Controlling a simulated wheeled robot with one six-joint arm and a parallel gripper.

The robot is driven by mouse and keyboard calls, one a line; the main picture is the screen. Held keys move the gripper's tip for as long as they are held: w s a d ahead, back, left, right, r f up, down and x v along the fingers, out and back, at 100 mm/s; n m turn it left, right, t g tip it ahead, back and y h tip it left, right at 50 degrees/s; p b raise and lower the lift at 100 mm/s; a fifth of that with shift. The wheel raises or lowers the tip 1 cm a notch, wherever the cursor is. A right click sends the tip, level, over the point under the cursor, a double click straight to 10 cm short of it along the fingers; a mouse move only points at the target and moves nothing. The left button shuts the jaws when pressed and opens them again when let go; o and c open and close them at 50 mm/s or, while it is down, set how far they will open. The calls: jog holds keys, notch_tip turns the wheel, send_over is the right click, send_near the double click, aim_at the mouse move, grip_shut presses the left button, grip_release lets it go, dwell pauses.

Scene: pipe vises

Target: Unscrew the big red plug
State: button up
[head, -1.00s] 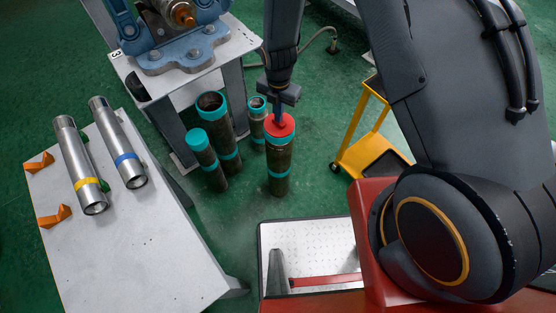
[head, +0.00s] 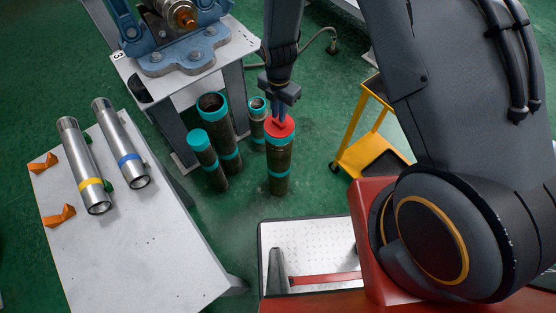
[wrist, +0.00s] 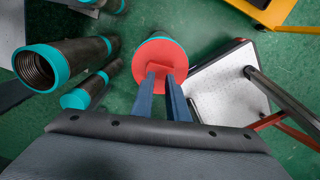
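The big red plug (head: 280,128) sits in the top of an upright dark pipe with teal bands (head: 279,183). It is a round disc with a raised bar across it, and in the wrist view the plug (wrist: 160,54) is at the top centre. My gripper (head: 277,121) points down at the plug from above. In the wrist view its two blue fingers (wrist: 160,80) stand apart with a gap between them. Their tips are at the raised bar and overlap it in the picture. I cannot tell whether they touch it.
Several other teal-banded pipes (head: 212,104) stand close on the left. A grey table (head: 130,235) with two silver pipes is farther left. A bench with a blue vise (head: 180,50) is behind. A yellow cart (head: 362,150) stands to the right. Green floor lies between.

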jog(key=m, duration=0.3)
jog(key=shift+m, duration=0.3)
jog(key=m, duration=0.4)
jog(key=shift+w+m, duration=0.1)
jog(key=shift+m, duration=0.3)
jog(key=m, duration=0.4)
jog(key=shift+w+p, duration=0.1)
jog(key=shift+p, duration=0.3)
jog(key=m, duration=0.4)
jog(key=shift+m, duration=0.4)
jog(key=m, duration=0.4)
jog(key=shift+w+m+p, duration=0.1)
jog(key=shift+m+p, duration=0.3)
jog(key=m, duration=0.4)
jog(key=shift+d, duration=0.1)
jog(key=m, duration=0.3)
jog(key=shift+m+p, duration=0.35)
jog(key=shift+m, duration=0.05)
jog(key=m, duration=0.4)
jog(key=shift+d, duration=0.15)
